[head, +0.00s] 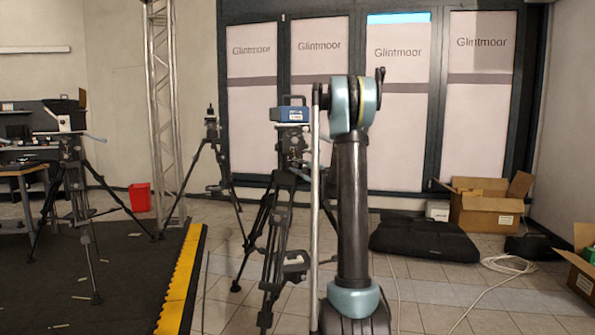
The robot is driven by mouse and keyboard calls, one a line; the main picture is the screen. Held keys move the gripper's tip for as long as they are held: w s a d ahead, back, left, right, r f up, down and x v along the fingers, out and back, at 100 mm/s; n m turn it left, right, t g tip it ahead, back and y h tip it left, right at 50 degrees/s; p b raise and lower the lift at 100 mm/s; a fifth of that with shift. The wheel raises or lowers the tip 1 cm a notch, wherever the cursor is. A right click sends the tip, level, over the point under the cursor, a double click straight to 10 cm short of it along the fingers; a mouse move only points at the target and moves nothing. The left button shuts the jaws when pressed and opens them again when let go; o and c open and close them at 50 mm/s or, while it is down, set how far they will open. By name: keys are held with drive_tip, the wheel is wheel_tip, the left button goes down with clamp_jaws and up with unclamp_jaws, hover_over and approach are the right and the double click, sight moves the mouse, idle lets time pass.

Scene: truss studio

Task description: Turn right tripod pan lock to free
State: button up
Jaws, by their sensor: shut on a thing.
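The rightmost tripod (267,215) stands just left of my arm in the head view. A blue box-like device with a handle (291,114) sits on top of it. Its dark head (292,148) is just below the device, and its right side is close to a thin grey upright pole and my arm. The pan lock is too small and dark to make out, so I cannot tell its setting. My gripper does not show; my own upright arm links fill the middle of the picture and may hide it.
Another tripod (214,165) stands further back, and one with a camera (68,145) stands left on a dark floor with a yellow edge (180,280). A truss tower (162,90) rises behind. A black bag (425,238), cardboard boxes (490,208) and a cable (480,300) lie right.

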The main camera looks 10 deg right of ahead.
drive_tip(key=shift+s+a+n+g, duration=0.15)
drive_tip(key=shift+n+g, duration=0.45)
drive_tip(key=shift+n, duration=1)
drive_tip(key=o, duration=1)
drive_tip(key=shift+o, duration=0.2)
drive_tip(key=shift+s+d, duration=0.15)
drive_tip(key=shift+d, duration=0.1)
drive_tip(key=v, duration=0.7)
drive_tip(key=shift+s, duration=0.15)
